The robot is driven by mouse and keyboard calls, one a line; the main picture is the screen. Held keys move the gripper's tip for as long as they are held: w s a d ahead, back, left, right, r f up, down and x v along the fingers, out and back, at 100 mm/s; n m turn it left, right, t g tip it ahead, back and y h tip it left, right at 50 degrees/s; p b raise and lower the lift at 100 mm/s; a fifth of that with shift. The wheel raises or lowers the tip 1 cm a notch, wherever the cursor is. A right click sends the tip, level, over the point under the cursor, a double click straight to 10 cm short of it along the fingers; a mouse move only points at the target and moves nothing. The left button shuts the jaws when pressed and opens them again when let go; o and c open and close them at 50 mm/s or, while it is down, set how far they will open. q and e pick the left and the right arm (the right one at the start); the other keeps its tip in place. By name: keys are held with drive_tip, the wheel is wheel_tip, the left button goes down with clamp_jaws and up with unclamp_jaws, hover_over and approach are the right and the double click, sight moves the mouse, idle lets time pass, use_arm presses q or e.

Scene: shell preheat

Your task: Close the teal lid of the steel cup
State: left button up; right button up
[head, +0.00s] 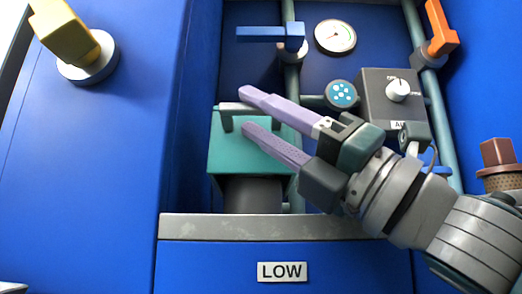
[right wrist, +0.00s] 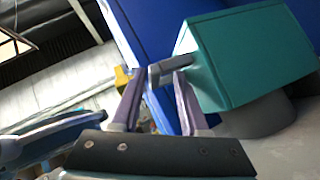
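The teal lid (head: 225,158) is a boxy block with a grey bar handle (head: 232,107) near its far edge. It sits over the dark grey, round steel cup (head: 250,196) behind a grey ledge. I cannot tell how far the lid is closed. My right gripper (head: 246,110) comes in from the right, its two purple fingers apart, with the handle between their tips. In the right wrist view the handle (right wrist: 170,67) spans the gap between the fingertips, beside the teal lid (right wrist: 248,60). Whether a finger touches it is unclear. My left gripper is not in view.
Behind are a blue lever (head: 268,33), a pressure gauge (head: 335,36), a grey knob box (head: 372,102) and vertical pipes. An orange lever (head: 440,28) is at upper right, a yellow handle (head: 66,32) at upper left. A grey ledge (head: 270,226) runs above the LOW label (head: 282,271).

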drive_tip(key=shift+s, duration=0.15)
drive_tip(key=shift+s+d+f, duration=0.15)
drive_tip(key=shift+d+f, duration=0.2)
drive_tip(key=shift+d, duration=0.1)
drive_tip(key=p+v, duration=0.2)
drive_tip(key=v, duration=0.6)
drive_tip(key=shift+d+f, duration=0.2)
drive_tip(key=shift+f, duration=0.05)
drive_tip(key=shift+s+d, duration=0.1)
drive_tip(key=shift+s, duration=0.05)
